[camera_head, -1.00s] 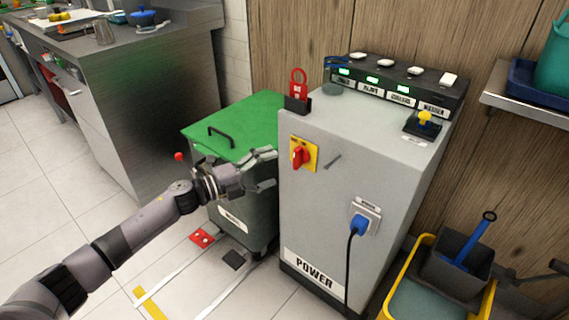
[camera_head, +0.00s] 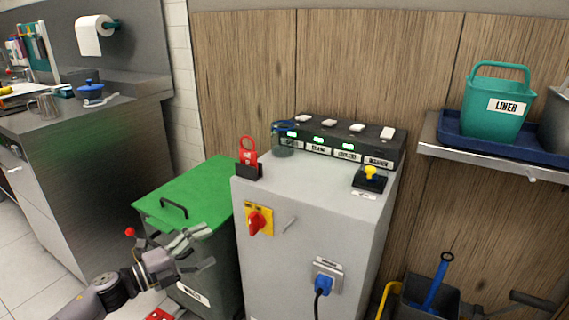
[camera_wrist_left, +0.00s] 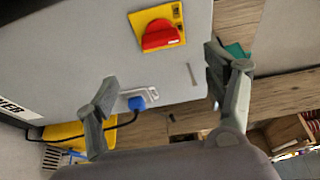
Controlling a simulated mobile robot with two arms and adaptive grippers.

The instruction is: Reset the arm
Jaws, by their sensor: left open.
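My left gripper (camera_head: 204,253) is open and empty in the head view. It hangs in front of the green-lidded bin (camera_head: 188,202), to the left of the grey power cabinet (camera_head: 280,262). In the left wrist view its two fingers (camera_wrist_left: 165,98) are spread wide with nothing between them. The cabinet face fills much of that view, with the red rotary switch (camera_wrist_left: 160,35) on its yellow plate and the blue plug (camera_wrist_left: 137,103) beyond the fingers. The red switch also shows in the head view (camera_head: 256,222). My right gripper is not in view.
A red padlock (camera_head: 248,150) stands in a black holder on the cabinet, near a charger strip with green lights (camera_head: 345,140). A shelf (camera_head: 480,154) at right holds a teal LINER bucket (camera_head: 494,110). A steel counter (camera_head: 90,160) is at left.

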